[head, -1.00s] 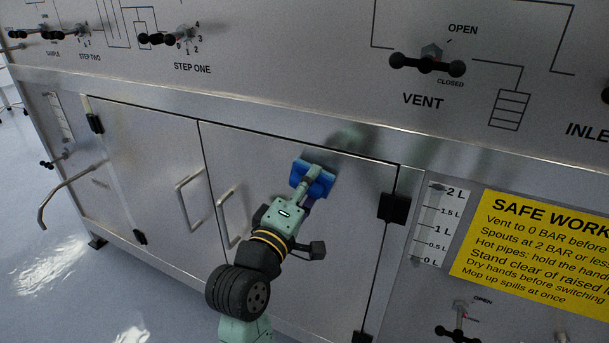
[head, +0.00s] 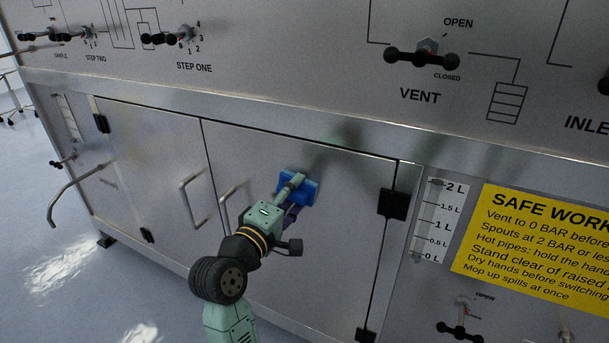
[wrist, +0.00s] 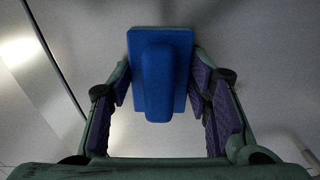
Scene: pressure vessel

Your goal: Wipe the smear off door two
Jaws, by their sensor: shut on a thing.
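My gripper (head: 290,200) is shut on a blue wiping pad (head: 312,190) in the head view. In the wrist view the pad (wrist: 178,50) shows its raised blue grip between my two purple-lined fingers (wrist: 160,105). The pad is at the upper middle of the right-hand cabinet door (head: 350,240), flat side towards the metal; I cannot tell whether it touches. No smear can be made out on the visible part of this door; the patch behind the pad and arm is hidden. The neighbouring door (head: 155,165) stands to the left. Both doors look shut.
Two upright bar handles (head: 190,200) flank the seam between the doors. Black hinges (head: 393,203) are at the right door's outer edge. A ledge (head: 300,125) runs above the doors, below a panel with the vent valve (head: 422,55). A yellow sign (head: 530,240) is at right.

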